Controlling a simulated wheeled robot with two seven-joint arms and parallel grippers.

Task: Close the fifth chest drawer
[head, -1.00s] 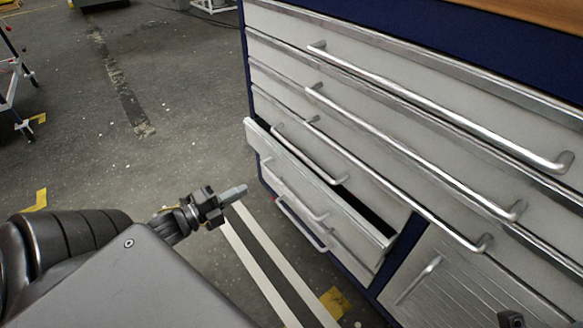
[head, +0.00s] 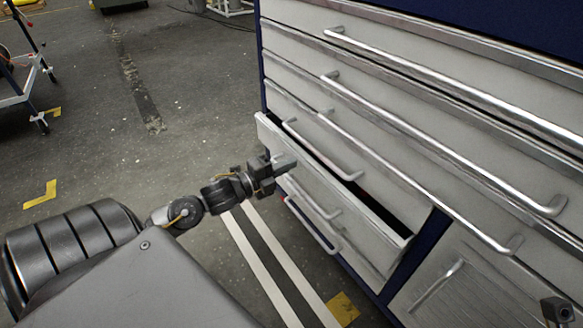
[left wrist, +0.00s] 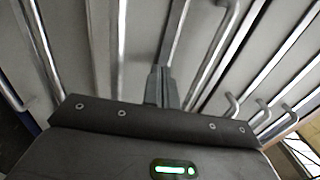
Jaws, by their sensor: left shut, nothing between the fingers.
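The open chest drawer (head: 345,205) stands pulled out low on the left of the chest, its pale front panel ahead of the drawers above and a dark gap behind its top edge. I take it as the fifth drawer. My left gripper (head: 287,163) is shut and empty, its fingertips at the left part of this front in the head view. I cannot tell whether they touch it. In the left wrist view the shut fingers (left wrist: 161,86) point at pale drawer fronts and metal handles. A dark part at the lower right (head: 557,310) seems to belong to my right gripper; its fingers are hidden.
The floor (head: 150,150) left of the chest is clear; a wheeled cart (head: 22,85) stands far left.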

